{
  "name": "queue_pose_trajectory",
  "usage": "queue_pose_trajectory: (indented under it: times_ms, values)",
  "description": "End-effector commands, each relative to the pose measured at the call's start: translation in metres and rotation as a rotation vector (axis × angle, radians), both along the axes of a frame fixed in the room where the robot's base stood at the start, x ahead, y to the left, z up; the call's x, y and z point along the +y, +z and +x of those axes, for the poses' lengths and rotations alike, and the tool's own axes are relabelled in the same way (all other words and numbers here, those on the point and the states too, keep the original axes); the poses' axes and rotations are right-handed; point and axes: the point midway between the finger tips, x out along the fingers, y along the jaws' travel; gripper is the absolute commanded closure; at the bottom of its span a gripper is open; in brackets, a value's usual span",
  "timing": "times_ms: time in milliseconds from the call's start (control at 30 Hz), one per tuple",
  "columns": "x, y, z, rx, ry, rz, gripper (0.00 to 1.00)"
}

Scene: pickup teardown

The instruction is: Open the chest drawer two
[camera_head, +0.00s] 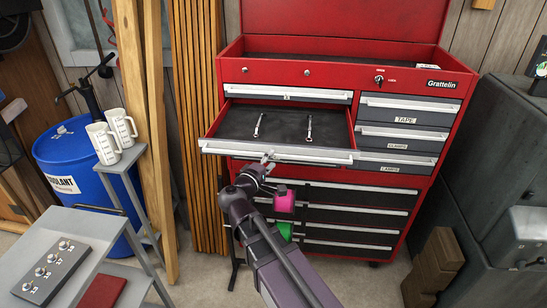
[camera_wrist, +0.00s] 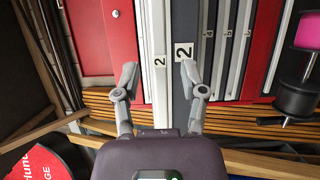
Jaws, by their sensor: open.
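The red tool chest (camera_head: 232,75) stands against the back wall. Its second left drawer (camera_head: 225,117) is pulled out, showing a dark floor with two wrenches (camera_head: 309,127). Its silver handle edge (camera_head: 215,147) runs along the front. My gripper (camera_head: 268,157) is at the middle of that front edge. In the wrist view my gripper (camera_wrist: 160,72) is open, its fingers apart on either side of the silver handle strip (camera_wrist: 157,100). Contact with the handle is unclear.
A pink and black object (camera_head: 284,201) is below the open drawer, beside my arm. A blue barrel (camera_head: 70,165), mugs (camera_head: 104,143) and a grey cart (camera_head: 85,245) are at left. A dark cabinet (camera_head: 500,130) and wooden blocks (camera_head: 437,262) are at right.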

Motion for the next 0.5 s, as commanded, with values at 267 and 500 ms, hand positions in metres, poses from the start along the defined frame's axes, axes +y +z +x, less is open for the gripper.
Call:
queue_pose_trajectory:
  times_ms: [267, 500]
  values:
    - [0.018, 0.0, -0.035, 0.0, 0.003, 0.0, 0.46]
    - [0.033, 0.0, -0.061, 0.0, 0.002, 0.0, 0.46]
